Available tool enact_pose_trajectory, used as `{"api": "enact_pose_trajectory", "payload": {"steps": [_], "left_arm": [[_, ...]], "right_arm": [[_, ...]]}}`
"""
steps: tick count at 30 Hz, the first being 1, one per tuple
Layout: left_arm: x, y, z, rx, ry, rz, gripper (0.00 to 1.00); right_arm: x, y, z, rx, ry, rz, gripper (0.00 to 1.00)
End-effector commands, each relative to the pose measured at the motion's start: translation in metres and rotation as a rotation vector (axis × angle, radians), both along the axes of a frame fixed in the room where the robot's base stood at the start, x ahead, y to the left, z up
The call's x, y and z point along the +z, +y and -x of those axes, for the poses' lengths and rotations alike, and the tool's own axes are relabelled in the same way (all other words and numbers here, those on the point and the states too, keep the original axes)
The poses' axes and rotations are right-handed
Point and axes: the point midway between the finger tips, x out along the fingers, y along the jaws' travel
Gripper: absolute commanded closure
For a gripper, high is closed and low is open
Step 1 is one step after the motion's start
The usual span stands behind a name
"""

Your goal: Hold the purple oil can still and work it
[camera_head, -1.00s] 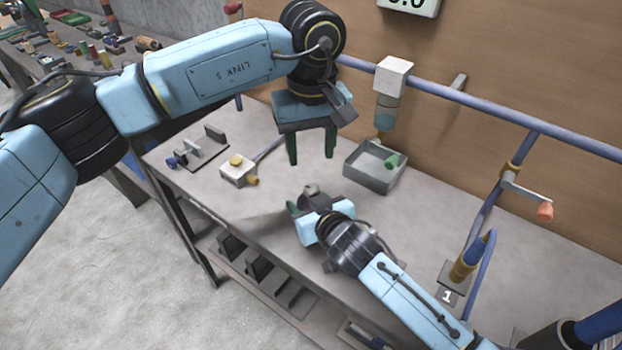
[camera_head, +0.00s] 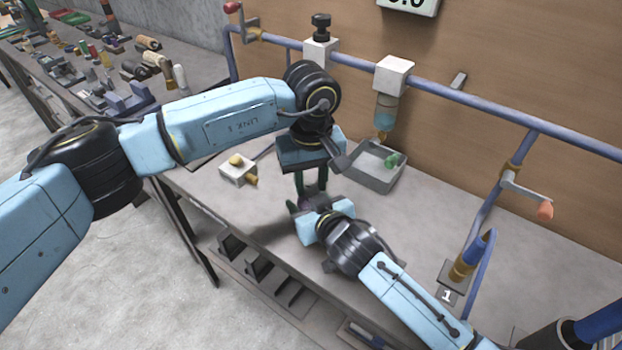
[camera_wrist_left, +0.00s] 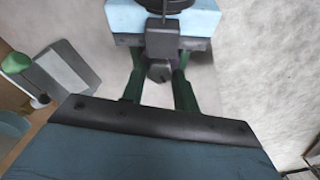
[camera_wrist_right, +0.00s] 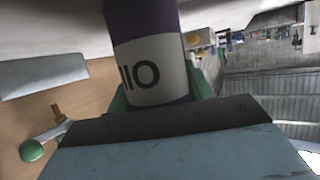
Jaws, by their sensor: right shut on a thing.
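The purple oil can shows large in the right wrist view (camera_wrist_right: 152,55), with a white label with dark letters around it. My right gripper (camera_head: 303,209) is shut on it over the front of the bench. In the head view only a small purple patch of the can (camera_head: 305,203) shows between the grippers. My left gripper (camera_head: 311,184) is right above the can, pointing down, its green fingers apart. In the left wrist view a dark grey knob (camera_wrist_left: 159,72) shows between these fingers; I cannot tell whether it belongs to the can.
A grey tray (camera_head: 368,178) with a green-ended piece in it stands behind, below a hanging dispenser (camera_head: 386,112). A white block with a yellow knob (camera_head: 238,172) is to the left. A blue rail with a crank (camera_head: 526,198) is at right. The bench's right middle is clear.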

Motion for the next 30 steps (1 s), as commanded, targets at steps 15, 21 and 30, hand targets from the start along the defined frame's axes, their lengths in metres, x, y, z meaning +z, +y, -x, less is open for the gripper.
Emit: {"api": "enact_pose_trajectory", "payload": {"steps": [15, 21, 30], "left_arm": [[0.0008, 0.0001, -0.0003, 0.051, 0.000, 0.001, 0.97], [0.0007, 0.0003, -0.0003, 0.170, -0.001, 0.000, 0.97], [0.0010, 0.0001, -0.0005, 0.382, -0.001, 0.001, 0.97]], "right_arm": [[-0.0005, 0.0000, 0.0001, 0.000, 0.001, 0.000, 0.78], [-0.0005, 0.0000, 0.0001, 0.000, 0.001, 0.000, 0.78], [-0.0006, -0.0002, 0.0001, 0.000, 0.001, 0.000, 0.78]]}}
